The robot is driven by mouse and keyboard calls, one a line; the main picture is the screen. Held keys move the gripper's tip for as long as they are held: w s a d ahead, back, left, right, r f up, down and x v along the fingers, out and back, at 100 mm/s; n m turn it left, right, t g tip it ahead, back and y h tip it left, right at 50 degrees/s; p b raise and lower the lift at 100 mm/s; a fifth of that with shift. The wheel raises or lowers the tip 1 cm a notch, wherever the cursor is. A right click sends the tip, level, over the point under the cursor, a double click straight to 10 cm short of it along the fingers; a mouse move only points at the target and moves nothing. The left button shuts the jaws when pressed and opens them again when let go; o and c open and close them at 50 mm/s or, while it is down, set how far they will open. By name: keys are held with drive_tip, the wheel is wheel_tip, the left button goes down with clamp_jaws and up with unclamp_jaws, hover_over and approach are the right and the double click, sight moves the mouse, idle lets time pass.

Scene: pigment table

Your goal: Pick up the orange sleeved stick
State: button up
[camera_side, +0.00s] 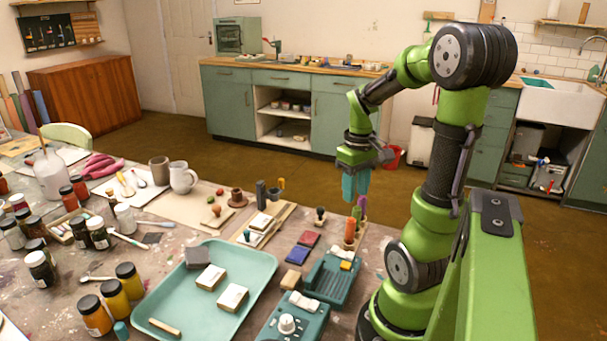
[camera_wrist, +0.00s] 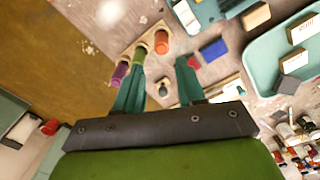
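The orange sleeved stick (camera_side: 350,231) stands upright at the right side of the table in the side view. In the wrist view its orange end (camera_wrist: 161,43) shows beyond the fingertips, roughly in line with the gap between them. A purple stick (camera_wrist: 119,74) and a green stick (camera_wrist: 140,54) stand in a row beside it. My gripper (camera_side: 355,198) has teal fingers pointing down and hangs above the row in the side view. In the wrist view my gripper (camera_wrist: 161,68) is open with nothing between its fingers. The left finger partly covers the purple and green sticks.
A teal tray (camera_side: 262,262) with blocks lies at the front middle. Several jars crowd the left.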

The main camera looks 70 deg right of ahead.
sight(350, 231)
drive_tip(key=f, duration=1.3)
drive_tip(key=shift+w, duration=0.2)
clamp_jaws()
